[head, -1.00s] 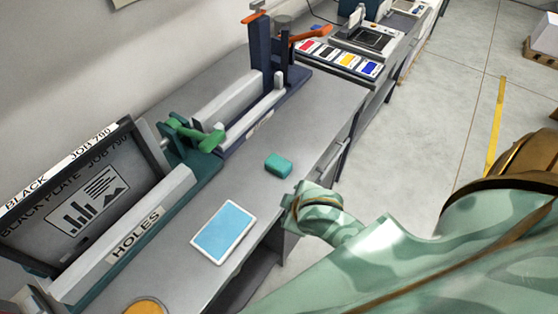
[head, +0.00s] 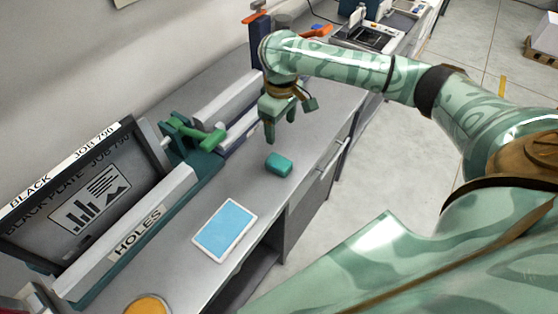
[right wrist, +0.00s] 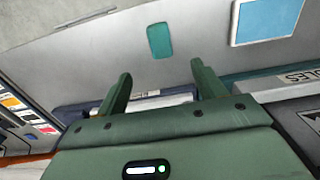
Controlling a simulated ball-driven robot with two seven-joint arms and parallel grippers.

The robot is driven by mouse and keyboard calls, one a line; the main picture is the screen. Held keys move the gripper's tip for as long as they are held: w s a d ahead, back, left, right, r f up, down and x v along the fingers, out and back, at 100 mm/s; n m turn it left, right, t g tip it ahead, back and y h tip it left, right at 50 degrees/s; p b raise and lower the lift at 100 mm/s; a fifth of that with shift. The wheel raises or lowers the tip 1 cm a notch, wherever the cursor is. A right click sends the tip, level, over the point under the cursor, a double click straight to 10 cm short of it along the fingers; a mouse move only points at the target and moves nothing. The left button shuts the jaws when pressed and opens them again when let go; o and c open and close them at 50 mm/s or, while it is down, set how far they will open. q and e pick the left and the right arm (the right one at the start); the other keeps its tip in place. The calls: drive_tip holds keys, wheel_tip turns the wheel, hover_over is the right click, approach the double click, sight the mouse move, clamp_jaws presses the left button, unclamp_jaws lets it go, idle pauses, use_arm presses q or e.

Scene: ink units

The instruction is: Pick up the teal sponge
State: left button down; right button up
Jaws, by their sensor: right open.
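The teal sponge (head: 279,164) lies on the grey bench top near its right edge in the head view. It also shows in the right wrist view (right wrist: 160,41), beyond the fingertips and roughly midway between them. My right gripper (head: 280,129) is above the bench, just behind the sponge in the head view, with its fingers pointing down. In the right wrist view my right gripper (right wrist: 158,80) is open and empty, its two green fingers apart and not touching the sponge. My left gripper is not in view.
A blue pad with a white border (head: 225,230) lies in front of the sponge. A plate frame with a HOLES bar (head: 138,232) and a green-handled clamp (head: 195,132) stand along the left. An orange-topped round item (head: 147,306) is at the bottom. Bare bench surrounds the sponge.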

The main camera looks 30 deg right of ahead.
drive_tip(key=b, duration=0.4)
hover_over(279, 161)
drive_tip(key=f, duration=1)
drive_tip(key=shift+s+f, duration=0.25)
drive_tip(key=shift+f, duration=0.15)
drive_tip(key=f+b, duration=0.2)
drive_tip(key=f, duration=0.1)
drive_tip(key=f+b, duration=0.1)
drive_tip(key=f, duration=0.1)
drive_tip(key=shift+w+f, duration=0.15)
drive_tip(key=shift+w, duration=0.2)
drive_tip(key=shift+c, duration=0.9)
drive_tip(key=c, duration=0.9)
